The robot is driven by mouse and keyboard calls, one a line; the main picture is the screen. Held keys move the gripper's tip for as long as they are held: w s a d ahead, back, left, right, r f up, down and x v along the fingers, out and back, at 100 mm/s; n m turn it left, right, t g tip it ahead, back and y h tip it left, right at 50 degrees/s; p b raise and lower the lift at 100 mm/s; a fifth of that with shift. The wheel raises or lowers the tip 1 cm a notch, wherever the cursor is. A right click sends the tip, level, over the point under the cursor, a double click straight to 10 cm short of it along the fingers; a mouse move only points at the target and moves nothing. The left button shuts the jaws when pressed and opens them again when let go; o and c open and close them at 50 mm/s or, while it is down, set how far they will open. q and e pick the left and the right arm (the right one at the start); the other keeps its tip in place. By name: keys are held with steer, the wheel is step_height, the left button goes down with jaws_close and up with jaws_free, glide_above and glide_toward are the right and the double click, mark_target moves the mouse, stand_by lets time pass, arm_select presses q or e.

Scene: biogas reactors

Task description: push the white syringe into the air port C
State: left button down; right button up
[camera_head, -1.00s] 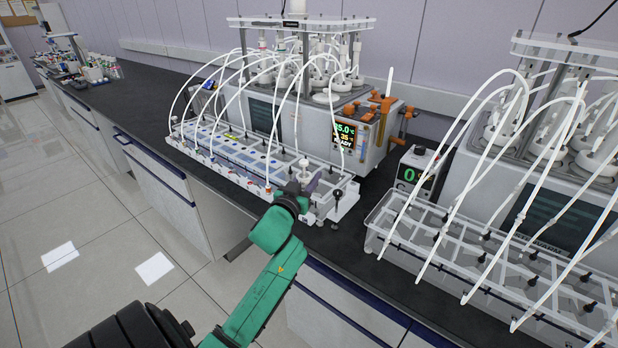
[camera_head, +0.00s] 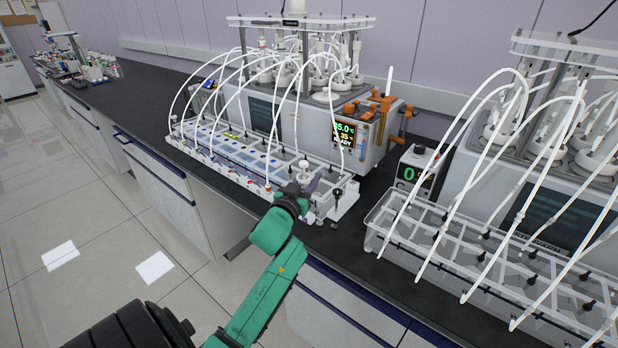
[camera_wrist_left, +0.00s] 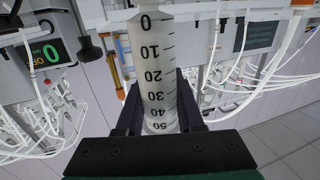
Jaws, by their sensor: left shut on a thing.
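The white syringe (camera_wrist_left: 157,65) is a clear-bodied barrel with black marks from 0 to 50, filling the middle of the left wrist view. My left gripper (camera_wrist_left: 155,108) is shut on it, with a dark finger on each side of the barrel. In the head view my left gripper (camera_head: 296,192) is at the front right part of the long rack, and the white top of the syringe (camera_head: 304,168) shows just above it. The syringe's lower end is hidden there by the gripper. I cannot make out air port C or tell whether the syringe touches it. My right gripper is not in view.
The long white rack (camera_head: 345,205) with tubes stands before a reactor with a lit display (camera_head: 345,135). A second clear rack (camera_head: 375,225) and a small box reading 0 (camera_head: 413,172) stand to the right. Dark bench (camera_head: 350,250) is bare between the racks.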

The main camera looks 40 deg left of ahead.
arm_select(q)
steer(key=shift+f+b, duration=0.5)
steer(key=shift+f, duration=0.25)
stand_by(0.8)
stand_by(0.4)
steer(key=shift+c, duration=2.3)
jaws_free()
steer(key=b+v, duration=0.2)
steer(key=v, duration=1.2)
steer(key=shift+s, duration=0.3)
steer(key=shift+d, duration=0.1)
